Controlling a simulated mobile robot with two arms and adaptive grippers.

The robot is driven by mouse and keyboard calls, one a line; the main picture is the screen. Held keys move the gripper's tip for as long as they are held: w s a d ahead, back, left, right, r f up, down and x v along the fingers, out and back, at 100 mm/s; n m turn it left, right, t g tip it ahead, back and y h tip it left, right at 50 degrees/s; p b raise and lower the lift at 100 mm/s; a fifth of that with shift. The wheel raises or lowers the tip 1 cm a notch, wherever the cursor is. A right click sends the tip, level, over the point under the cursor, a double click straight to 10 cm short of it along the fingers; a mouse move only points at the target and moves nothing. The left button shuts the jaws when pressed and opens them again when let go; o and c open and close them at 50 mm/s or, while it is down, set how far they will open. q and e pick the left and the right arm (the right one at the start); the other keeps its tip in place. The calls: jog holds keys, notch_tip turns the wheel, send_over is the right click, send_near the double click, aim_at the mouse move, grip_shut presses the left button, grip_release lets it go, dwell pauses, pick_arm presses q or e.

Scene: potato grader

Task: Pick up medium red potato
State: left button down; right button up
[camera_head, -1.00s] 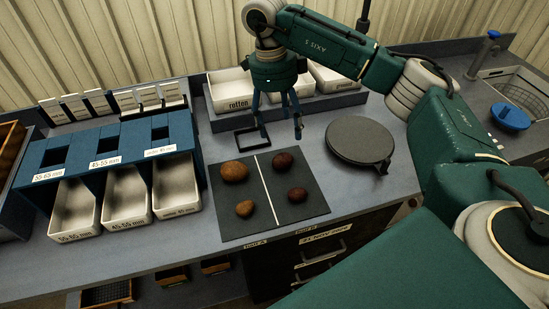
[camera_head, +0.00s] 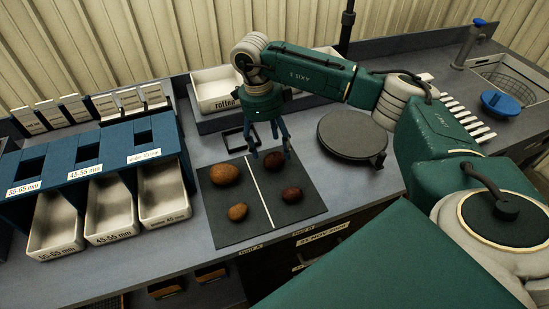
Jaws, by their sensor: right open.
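Two dark red potatoes lie on the right half of a black mat (camera_head: 221,210) split by a white line. The far red potato (camera_head: 274,162) is partly covered by my right gripper. The near red potato (camera_head: 292,195) lies in full view; I cannot tell from size which is the medium one. My right gripper (camera_head: 271,152) points down with its fingers open and apart, over the far red potato, holding nothing. Whether its fingertips reach down beside that potato is unclear. My left gripper is out of view.
Two brown potatoes, a larger one (camera_head: 225,175) and a smaller one (camera_head: 238,212), lie on the mat's left half. A blue sizing rack with white bins (camera_head: 165,192) stands left. A bin labelled rotten (camera_head: 217,92) stands behind. A round dark plate (camera_head: 352,133) is right of the mat.

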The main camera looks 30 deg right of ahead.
aim_at(274, 155)
jog(key=f+p, duration=0.1)
jog(key=f, duration=0.2)
jog(key=shift+s+d+f+p, duration=0.1)
jog(key=shift+s+f+p, duration=0.15)
jog(key=shift+s+p, duration=0.15)
jog(key=shift+f, duration=0.35)
jog(key=shift+w, duration=0.1)
jog(key=shift+c, duration=0.5)
jog(key=c, duration=1.2)
jog(key=shift+c, duration=0.2)
jog(key=shift+r, duration=0.1)
